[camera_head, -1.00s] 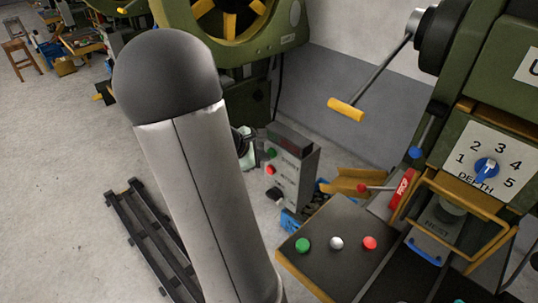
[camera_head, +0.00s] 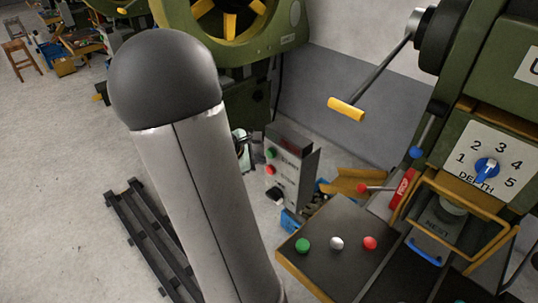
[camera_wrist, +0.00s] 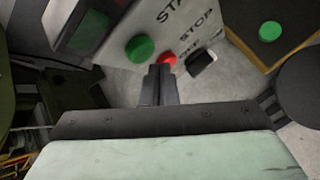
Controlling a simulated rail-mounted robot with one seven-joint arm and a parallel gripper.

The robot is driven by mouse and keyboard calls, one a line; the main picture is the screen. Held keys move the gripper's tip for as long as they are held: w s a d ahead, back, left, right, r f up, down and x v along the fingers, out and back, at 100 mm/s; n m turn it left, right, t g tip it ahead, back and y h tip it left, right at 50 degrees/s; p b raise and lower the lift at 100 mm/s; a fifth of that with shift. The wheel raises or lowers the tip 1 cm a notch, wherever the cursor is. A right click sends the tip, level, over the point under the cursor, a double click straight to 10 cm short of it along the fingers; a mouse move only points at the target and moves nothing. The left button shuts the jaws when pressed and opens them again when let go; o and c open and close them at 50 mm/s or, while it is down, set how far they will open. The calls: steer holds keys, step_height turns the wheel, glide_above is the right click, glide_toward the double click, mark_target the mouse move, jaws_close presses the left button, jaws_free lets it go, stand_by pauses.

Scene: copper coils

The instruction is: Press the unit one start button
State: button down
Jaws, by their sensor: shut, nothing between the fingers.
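A grey control box (camera_head: 291,172) stands behind my arm in the head view, with a green button (camera_head: 271,153) above a red button (camera_head: 270,169). In the wrist view the green start button (camera_wrist: 139,48) is beside "START" lettering, and the red stop button (camera_wrist: 167,58) is beside "STOP". My gripper (camera_wrist: 160,68) is shut and empty. Its fingertips appear just below the red button and right of the green one in the wrist view; contact cannot be told. In the head view my gripper (camera_head: 257,136) is partly hidden by my arm. No unit number is legible on the box.
A sloped console (camera_head: 335,275) with green, white and red buttons stands to the right of the box. A green machine with a depth dial (camera_head: 486,168) and a yellow-handled crank (camera_head: 346,109) is at right. A black switch (camera_wrist: 202,63) is beside the red button. Open floor lies left.

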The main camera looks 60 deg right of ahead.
steer(key=shift+w+a, duration=0.2)
steer(key=shift+a, duration=0.6)
steer(key=shift+w+a, duration=0.2)
steer(key=shift+a, duration=0.65)
steer(key=shift+w+a, duration=0.2)
steer(key=shift+a, duration=0.6)
steer(key=shift+a, duration=0.1)
